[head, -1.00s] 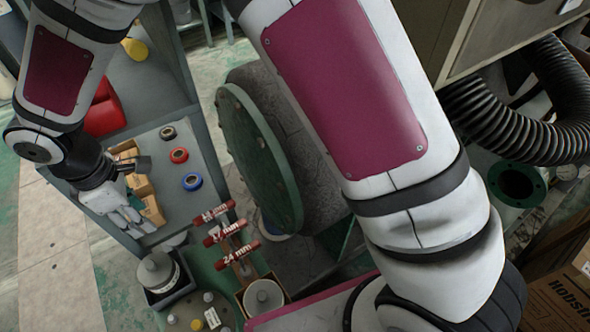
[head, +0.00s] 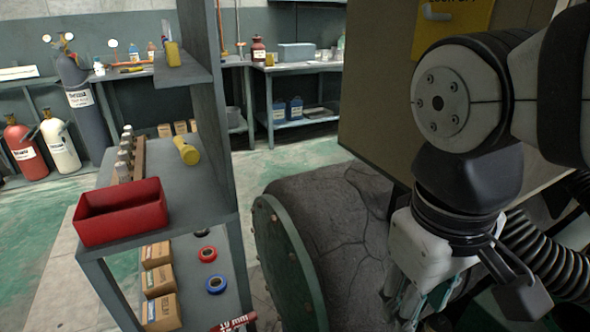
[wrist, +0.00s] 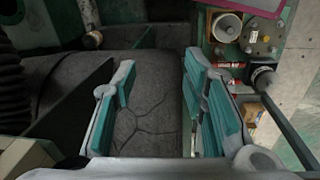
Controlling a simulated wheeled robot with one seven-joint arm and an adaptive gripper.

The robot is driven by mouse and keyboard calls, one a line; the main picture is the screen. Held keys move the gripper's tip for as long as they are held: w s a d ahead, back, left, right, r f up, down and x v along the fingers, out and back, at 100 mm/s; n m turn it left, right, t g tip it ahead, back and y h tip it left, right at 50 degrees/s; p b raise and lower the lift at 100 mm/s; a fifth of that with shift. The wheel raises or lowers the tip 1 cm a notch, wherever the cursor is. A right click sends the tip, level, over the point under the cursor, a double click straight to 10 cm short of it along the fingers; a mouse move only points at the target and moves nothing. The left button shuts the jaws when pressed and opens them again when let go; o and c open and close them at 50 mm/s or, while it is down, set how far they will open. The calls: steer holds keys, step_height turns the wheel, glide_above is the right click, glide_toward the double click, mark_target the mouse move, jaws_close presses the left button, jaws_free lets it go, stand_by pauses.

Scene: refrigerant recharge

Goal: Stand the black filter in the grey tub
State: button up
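My gripper (wrist: 160,95) is open in the wrist view, with teal pads on both fingers and nothing between them. A large dark cracked drum lies beyond the fingers. In the head view my gripper (head: 422,295) hangs at the lower right, in front of that drum. A grey-blue tub (head: 296,53) stands on the far back bench; it may be the grey tub, and its inside is hidden. I cannot make out a black filter for sure. A dark round-topped item (wrist: 262,76) shows at the right of the wrist view, too small to name.
A shelf unit at left holds a red bin (head: 121,213), a yellow torch-like item (head: 186,150), boxes (head: 160,280) and tape rolls. The drum (head: 330,215) fills the middle floor. A ribbed hose (head: 545,255) and a large cabinet (head: 385,95) crowd the right. Open floor lies beyond the shelf.

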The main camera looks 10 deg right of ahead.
steer(key=s, duration=0.1)
steer(key=s+m, duration=0.1)
steer(key=s, duration=0.1)
steer(key=s+f+m+y, duration=0.1)
steer(key=shift+s+d, duration=0.2)
steer(key=shift+s, duration=0.05)
steer(key=shift+r, duration=0.1)
